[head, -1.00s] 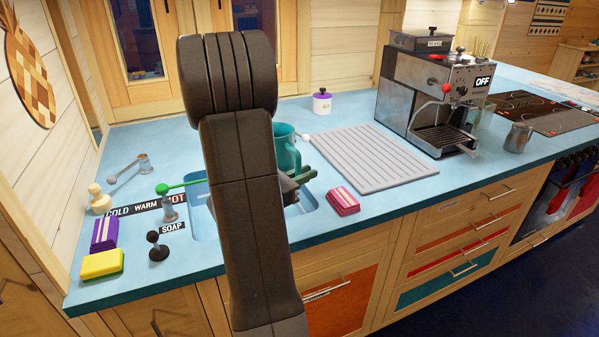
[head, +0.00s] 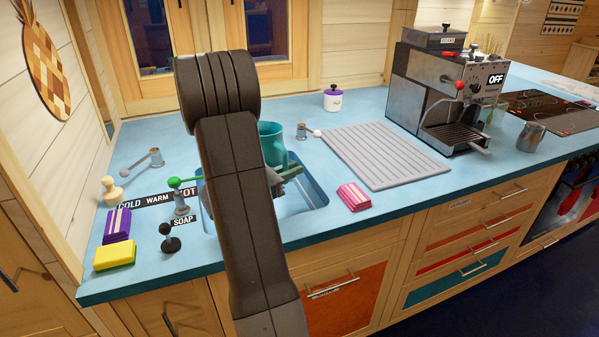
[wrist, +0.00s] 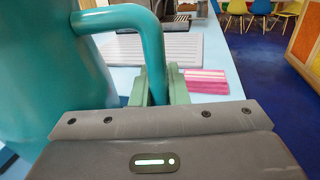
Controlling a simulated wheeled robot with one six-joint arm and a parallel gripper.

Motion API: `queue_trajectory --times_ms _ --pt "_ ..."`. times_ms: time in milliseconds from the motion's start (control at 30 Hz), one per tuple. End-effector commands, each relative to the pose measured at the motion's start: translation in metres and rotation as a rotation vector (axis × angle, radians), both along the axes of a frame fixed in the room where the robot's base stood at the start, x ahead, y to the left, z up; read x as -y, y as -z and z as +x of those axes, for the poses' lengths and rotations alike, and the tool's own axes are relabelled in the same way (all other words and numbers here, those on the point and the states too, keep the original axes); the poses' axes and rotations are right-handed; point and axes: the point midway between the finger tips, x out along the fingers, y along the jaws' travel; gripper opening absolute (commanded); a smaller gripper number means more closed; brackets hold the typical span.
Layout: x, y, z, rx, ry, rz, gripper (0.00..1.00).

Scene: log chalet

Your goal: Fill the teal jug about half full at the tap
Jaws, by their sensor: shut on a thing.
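The teal jug (head: 272,146) is upright over the sink (head: 318,196), partly hidden behind my arm in the head view. My gripper (wrist: 158,88) is shut on the jug's handle in the wrist view, where the jug's body (wrist: 45,75) fills the left side. The inside of the jug cannot be seen. The tap has a green-knobbed lever (head: 174,183) beside the sink, above labels reading COLD, WARM and HOT (head: 187,191). The lever points toward the HOT side. The spout is hidden behind my arm, so I cannot tell whether water runs.
A black-knobbed soap pump (head: 170,238), purple sponge (head: 117,225) and yellow sponge (head: 115,256) stand left of the sink. A pink sponge (head: 353,197) and grey drying mat (head: 385,155) lie right. A coffee machine (head: 440,95) and steel pitcher (head: 530,137) are further right.

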Motion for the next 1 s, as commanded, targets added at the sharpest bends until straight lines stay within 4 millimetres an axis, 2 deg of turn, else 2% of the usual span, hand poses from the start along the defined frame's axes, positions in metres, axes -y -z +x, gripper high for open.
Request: queue_trajectory --times_ms 500,1000 --pt "-0.039 -0.002 0.039 0.004 -0.001 0.0 0.0" --pt "-0.048 -0.002 0.049 0.004 0.0 0.0 0.0"
